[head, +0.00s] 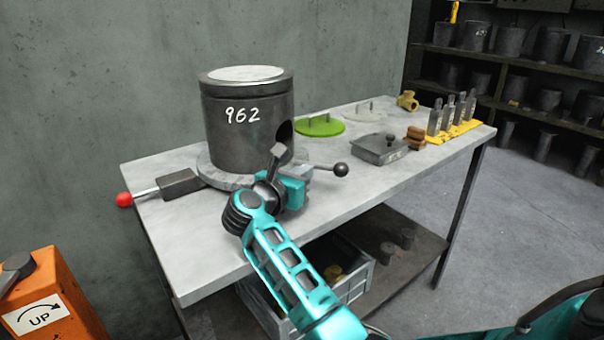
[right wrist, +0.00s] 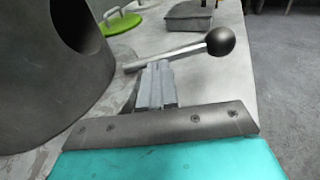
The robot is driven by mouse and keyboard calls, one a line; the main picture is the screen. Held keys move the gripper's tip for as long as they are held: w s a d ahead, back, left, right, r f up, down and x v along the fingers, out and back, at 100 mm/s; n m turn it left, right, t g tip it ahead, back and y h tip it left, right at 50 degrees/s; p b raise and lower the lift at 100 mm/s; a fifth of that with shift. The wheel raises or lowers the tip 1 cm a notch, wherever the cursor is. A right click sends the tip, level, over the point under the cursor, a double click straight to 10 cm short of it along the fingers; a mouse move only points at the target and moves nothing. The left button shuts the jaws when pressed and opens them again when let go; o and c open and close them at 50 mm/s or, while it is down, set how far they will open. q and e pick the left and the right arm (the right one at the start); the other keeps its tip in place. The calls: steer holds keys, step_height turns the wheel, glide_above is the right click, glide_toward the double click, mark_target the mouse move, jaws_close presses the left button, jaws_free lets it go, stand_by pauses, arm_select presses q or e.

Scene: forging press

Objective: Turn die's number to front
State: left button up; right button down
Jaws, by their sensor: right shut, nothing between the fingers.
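The die (head: 232,140) is a dark grey cylinder with a light top and the white number 962 on the side facing the head camera. It stands on a round grey plate (head: 207,170) on the table. A dark round hole shows in its right side, also in the right wrist view (right wrist: 85,25). A lever with a black ball knob (head: 341,169) sticks out to the right of the plate. My right gripper (head: 278,152) is shut and empty, in front of the die's lower right side; its fingers (right wrist: 157,85) are close to the lever rod. My left gripper is not in view.
A red-knobbed lever (head: 124,199) sits left of the die. Green disc (head: 320,126), grey lidded box (head: 380,148) and a yellow rack (head: 455,131) lie right on the table (head: 190,235). A crate (head: 357,285) is below. An orange box (head: 50,300) stands lower left.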

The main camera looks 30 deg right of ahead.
mark_target(316, 165)
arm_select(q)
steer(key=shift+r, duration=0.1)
arm_select(e)
steer(key=shift+d, duration=0.1)
